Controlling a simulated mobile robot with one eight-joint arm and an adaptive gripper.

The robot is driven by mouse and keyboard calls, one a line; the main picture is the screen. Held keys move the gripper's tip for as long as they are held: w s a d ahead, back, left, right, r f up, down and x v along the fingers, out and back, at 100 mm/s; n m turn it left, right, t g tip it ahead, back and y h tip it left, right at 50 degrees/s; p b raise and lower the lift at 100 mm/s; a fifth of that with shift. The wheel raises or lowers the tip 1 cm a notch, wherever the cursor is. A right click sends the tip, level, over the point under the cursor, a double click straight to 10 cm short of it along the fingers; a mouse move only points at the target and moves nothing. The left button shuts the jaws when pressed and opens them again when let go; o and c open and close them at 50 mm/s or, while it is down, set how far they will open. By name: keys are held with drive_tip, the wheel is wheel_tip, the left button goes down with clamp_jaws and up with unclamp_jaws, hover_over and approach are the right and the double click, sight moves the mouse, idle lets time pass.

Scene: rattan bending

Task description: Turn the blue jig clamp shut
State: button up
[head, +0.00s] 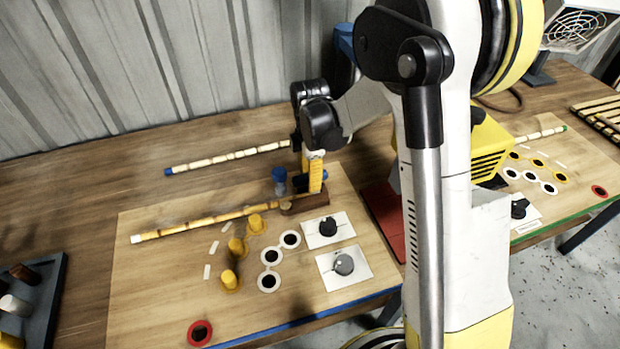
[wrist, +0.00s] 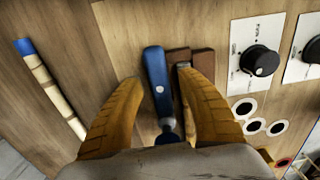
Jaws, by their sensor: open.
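The blue jig clamp (head: 280,178) stands on the light board beside a brown block (head: 305,204). In the wrist view its blue handle (wrist: 155,72) lies lengthwise between the two yellow fingers of my gripper (wrist: 160,82), with the brown block (wrist: 203,60) just right of it. My gripper (head: 315,188) is open and low over the clamp, with gaps between fingers and handle. A yellowish rattan cane (head: 205,219) with a white end runs left from the brown block. My fingers hide part of the clamp in the head view.
Several yellow pegs (head: 236,246) and ringed holes (head: 270,257) are left of two black knobs on white plates (head: 344,264). Another cane with a blue end (head: 225,158) lies behind the board. A dark tray (head: 45,300) is at lower left.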

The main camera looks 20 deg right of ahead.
clamp_jaws()
drive_tip(key=shift+m, duration=0.4)
drive_tip(key=m, duration=1.3)
drive_tip(key=shift+m, duration=2)
